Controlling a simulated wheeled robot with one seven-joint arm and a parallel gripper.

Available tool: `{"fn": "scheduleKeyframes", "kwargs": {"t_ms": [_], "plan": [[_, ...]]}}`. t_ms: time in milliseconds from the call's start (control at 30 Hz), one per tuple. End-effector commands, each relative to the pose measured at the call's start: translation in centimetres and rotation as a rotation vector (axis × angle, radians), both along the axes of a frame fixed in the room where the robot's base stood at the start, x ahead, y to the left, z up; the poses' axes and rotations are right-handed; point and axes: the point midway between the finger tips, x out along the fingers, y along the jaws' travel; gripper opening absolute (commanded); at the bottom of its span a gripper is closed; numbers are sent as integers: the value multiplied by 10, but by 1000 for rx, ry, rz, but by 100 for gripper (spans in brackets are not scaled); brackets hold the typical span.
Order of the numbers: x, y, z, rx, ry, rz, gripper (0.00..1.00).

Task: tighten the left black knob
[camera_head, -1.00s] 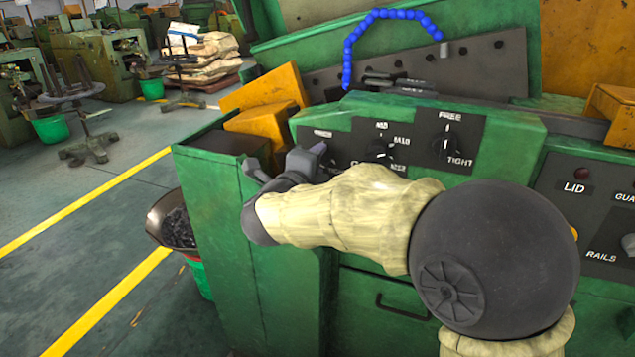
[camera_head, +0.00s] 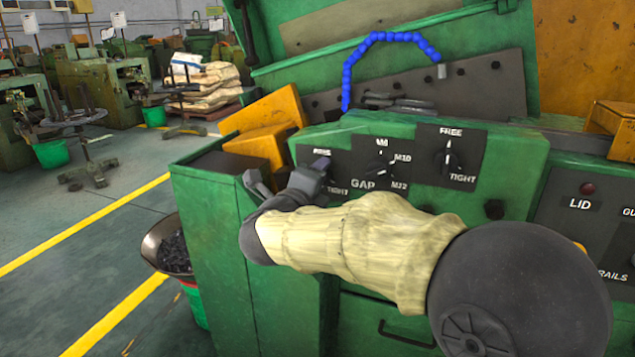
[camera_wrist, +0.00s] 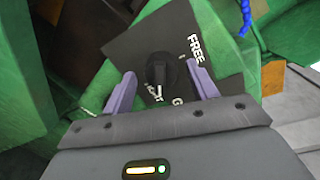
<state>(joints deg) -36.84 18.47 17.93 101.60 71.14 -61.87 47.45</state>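The left black knob (camera_wrist: 158,72) sits on a dark label plate marked FREE and TIGHT, and in the wrist view it shows between my two fingers. My gripper (camera_wrist: 161,76) is open, with a purple finger on each side of the knob and a visible gap to it. In the head view my gripper (camera_head: 317,166) is in front of the left plate (camera_head: 342,158) and hides the knob there. The middle GAP knob (camera_head: 380,168) and the right FREE/TIGHT knob (camera_head: 448,157) are to its right on the green panel.
A yellow block (camera_head: 262,143) stands left of the panel. A blue segmented hose (camera_head: 378,38) arches above it. A LID panel (camera_head: 585,205) is at the right. A bin of dark parts (camera_head: 172,245) is beside the cabinet.

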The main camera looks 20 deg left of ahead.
Motion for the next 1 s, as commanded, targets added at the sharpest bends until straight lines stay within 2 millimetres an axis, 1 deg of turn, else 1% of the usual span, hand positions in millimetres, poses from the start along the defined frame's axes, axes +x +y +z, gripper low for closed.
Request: {"fn": "scheduleKeyframes", "kwargs": {"t_ms": [267,367,433,567,1000], "plan": [[-2,0,1,0,-2,1,58],[-7,1,2,0,-3,2,58],[-15,1,3,0,-4,2,58],[-37,3,4,0,-3,4,58],[-125,7,9,0,-3,4,58]]}}
